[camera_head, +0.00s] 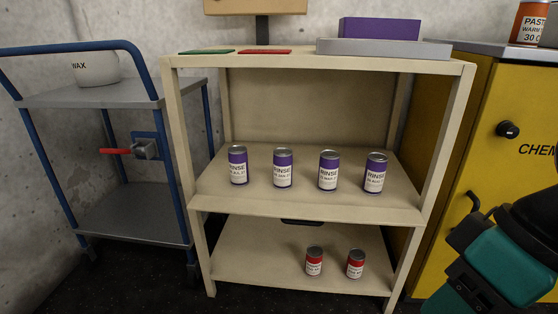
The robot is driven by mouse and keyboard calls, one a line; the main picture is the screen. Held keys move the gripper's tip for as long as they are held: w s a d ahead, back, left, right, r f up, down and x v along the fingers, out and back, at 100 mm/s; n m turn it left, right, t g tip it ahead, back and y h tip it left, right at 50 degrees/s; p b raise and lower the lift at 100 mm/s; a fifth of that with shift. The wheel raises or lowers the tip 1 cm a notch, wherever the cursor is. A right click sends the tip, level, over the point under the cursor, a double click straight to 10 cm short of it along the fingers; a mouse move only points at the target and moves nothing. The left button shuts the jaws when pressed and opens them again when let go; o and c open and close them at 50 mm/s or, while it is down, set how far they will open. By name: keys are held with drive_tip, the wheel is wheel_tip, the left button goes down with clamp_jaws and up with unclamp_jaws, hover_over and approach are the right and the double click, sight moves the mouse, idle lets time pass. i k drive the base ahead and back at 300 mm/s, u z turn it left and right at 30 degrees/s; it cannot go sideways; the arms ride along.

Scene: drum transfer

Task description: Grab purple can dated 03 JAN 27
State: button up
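Several purple cans labelled RINSE stand upright in a row on the middle shelf of a cream rack (300,204). From left to right they are the first can (238,165), the second can (282,168), the third can (328,171) and the fourth can (375,173). Each has a white label with a small date line. The dates are too small to read with certainty, so I cannot tell which can reads 03 JAN 27. My arm shows at the lower right, apart from the cans. My gripper is not in view.
Two red cans (314,262) (355,264) stand on the lower shelf. A purple box (392,28) on a grey slab, and green and red flat pieces, lie on top. A blue cart (130,215) stands left, a yellow cabinet (490,150) right. Clear shelf lies before the cans.

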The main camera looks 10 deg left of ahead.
sight(282, 159)
drive_tip(key=u, duration=0.45)
drive_tip(key=i, duration=1.1)
drive_tip(key=u, duration=0.65)
